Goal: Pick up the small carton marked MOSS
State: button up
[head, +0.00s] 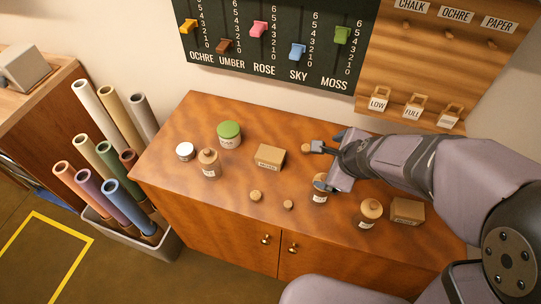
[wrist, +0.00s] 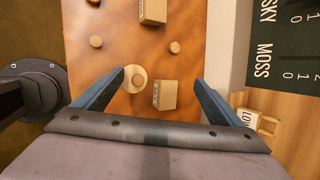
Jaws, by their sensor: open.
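Several small tan cartons are in view, and I cannot read the word on any of their labels. In the wrist view, one carton (wrist: 165,95) stands between the lines of my fingers, nearer the right one; in the head view my gripper appears to hide it. Another carton (head: 270,157) stands mid-table, showing at the top of the wrist view (wrist: 153,10). A third carton (head: 407,211) stands at the right, under my arm. My gripper (head: 322,166) is open and empty above the table; its fingers spread wide in the wrist view (wrist: 160,77).
A cork-topped jar (head: 320,192) stands beside the near finger, also in the wrist view (wrist: 134,79). Another jar (head: 368,214) stands right of it. Loose corks (head: 256,196), a jar (head: 209,164), a green-lidded tin (head: 229,135) and a white pot (head: 185,151) stand left.

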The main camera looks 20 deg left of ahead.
aim_at(271, 157)
jog(key=w+a+f+n+t+b, duration=0.1)
jog(key=a+f+n+t+b, duration=0.1)
jog(key=a+f+n+b, duration=0.1)
jog(key=w+a+f+n+t+h+b, duration=0.1)
jog(key=w+a+f+n+b, duration=0.1)
jog(key=a+n+b, duration=0.3)
jog(key=w+a+f+n+t+b, duration=0.1)
jog(key=a+f+n+t+b, duration=0.1)
jog(key=a+f+n+b, duration=0.2)
jog(key=shift+w+a+f+t+h+b, duration=0.1)
jog(key=shift+w+a+t+h+b, duration=0.1)
jog(key=shift+a, duration=0.6)
jog(key=shift+w+a+f+t+h+b, duration=0.1)
jog(key=shift+a+b, duration=0.05)
jog(key=shift+a, duration=0.6)
jog(key=s+a+f+n+b, duration=0.1)
jog(key=s+f+n+t+h+b, duration=0.1)
jog(key=n, duration=0.1)
jog(key=s+a+f+n+b, duration=0.1)
jog(key=n+b, duration=0.1)
jog(key=shift+a+t, duration=0.3)
jog(key=shift+s+a+f+n+h, duration=0.2)
jog(key=shift+s+n+h, duration=0.25)
jog(key=shift+n, duration=0.35)
jog(key=shift+x, duration=3.7)
jog(key=shift+s+a, duration=0.1)
jog(key=shift+a, duration=0.05)
jog(key=shift+c, duration=0.6)
